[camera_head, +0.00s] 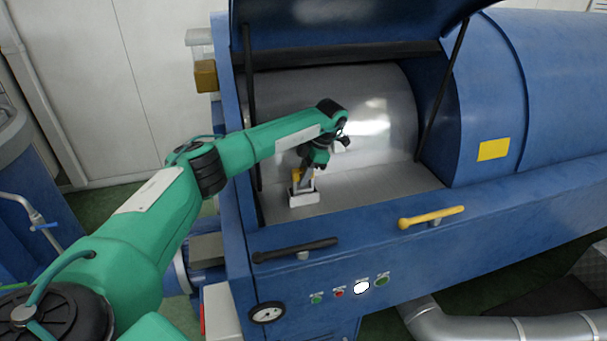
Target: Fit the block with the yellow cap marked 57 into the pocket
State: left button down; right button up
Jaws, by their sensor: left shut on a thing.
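My left arm reaches from the left into the open hatch of the blue machine. My left gripper (306,176) points down there and is shut on the block with the yellow cap (297,174). The number on the cap is too small to read, and the gripper hides part of the block. Directly below is a small pale holder (305,200) with a darker top, standing on the grey metal floor of the hatch; it looks like the pocket. I cannot tell whether the block is inside it or just above it. My right gripper is not in view.
The blue machine's raised lid (340,18) hangs above, with a dark strut on each side. The front edge carries a black handle (295,250) and a yellow handle (431,217). The grey hatch floor (385,185) right of the holder is clear.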

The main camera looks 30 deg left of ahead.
pick_arm(q)
jog(key=shift+f+b, duration=0.3)
jog(key=shift+f, duration=0.2)
jog(key=shift+f, duration=0.4)
jog(key=c, duration=1.2)
grip_release()
jog(key=shift+o, duration=0.2)
jog(key=shift+b, duration=0.3)
